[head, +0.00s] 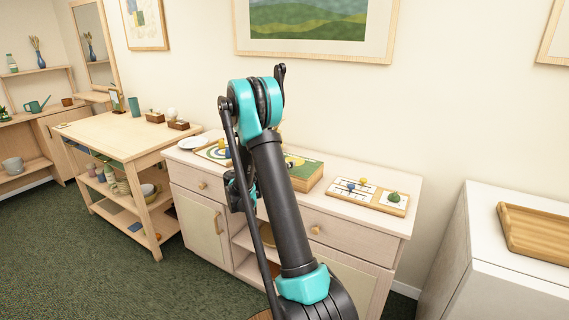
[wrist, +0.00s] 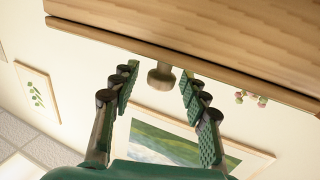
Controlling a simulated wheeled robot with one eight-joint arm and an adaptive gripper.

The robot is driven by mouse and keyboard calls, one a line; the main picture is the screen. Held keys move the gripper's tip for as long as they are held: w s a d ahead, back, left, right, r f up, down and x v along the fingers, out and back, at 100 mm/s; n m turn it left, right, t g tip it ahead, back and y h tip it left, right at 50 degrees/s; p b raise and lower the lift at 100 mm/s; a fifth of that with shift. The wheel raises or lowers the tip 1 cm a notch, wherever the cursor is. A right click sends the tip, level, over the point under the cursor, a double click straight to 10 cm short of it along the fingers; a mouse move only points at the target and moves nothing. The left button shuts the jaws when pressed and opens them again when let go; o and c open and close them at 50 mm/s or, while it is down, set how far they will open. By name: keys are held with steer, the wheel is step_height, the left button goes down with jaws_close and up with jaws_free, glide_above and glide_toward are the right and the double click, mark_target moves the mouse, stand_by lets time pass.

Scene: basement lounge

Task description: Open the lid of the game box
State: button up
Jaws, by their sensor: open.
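The game box (head: 308,178), with a green printed top and pale wooden sides, sits on the sideboard (head: 405,187), partly hidden behind my arm. In the wrist view, which is upside down, a wooden box side (wrist: 220,35) fills the top, with a seam near its edge; it appears to be the game box. A round wooden knob (wrist: 161,78) sticks out from the strip at that edge. My gripper (wrist: 158,80) is open, with one finger on each side of the knob and gaps between.
A board with pegs and a green piece (head: 368,195) lies right of the box. Another game board (head: 212,152) and a white plate (head: 192,143) are to its left. A white cabinet with a wooden tray (head: 535,232) stands at the right.

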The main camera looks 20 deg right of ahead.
steer(key=shift+c, duration=0.3)
jaws_close()
stand_by(0.3)
steer(key=shift+w+d+r+g+y, duration=0.1)
steer(key=shift+d+r+g+y, duration=0.1)
steer(key=shift+r+y, duration=0.3)
steer(key=shift+w+d+r+g+y, duration=0.15)
steer(key=shift+r+y, duration=0.15)
steer(key=shift+r, duration=0.3)
steer(key=w+d+r+n+g+y, duration=0.3)
steer(key=w+d+r+g+y, duration=0.3)
steer(key=d, duration=0.7)
steer(key=shift+w+r+g+y, duration=0.35)
steer(key=shift+w+r+y, duration=0.85)
steer(key=shift+w+y, duration=1.15)
steer(key=shift+s+d+y, duration=0.1)
steer(key=shift+s+y, duration=0.15)
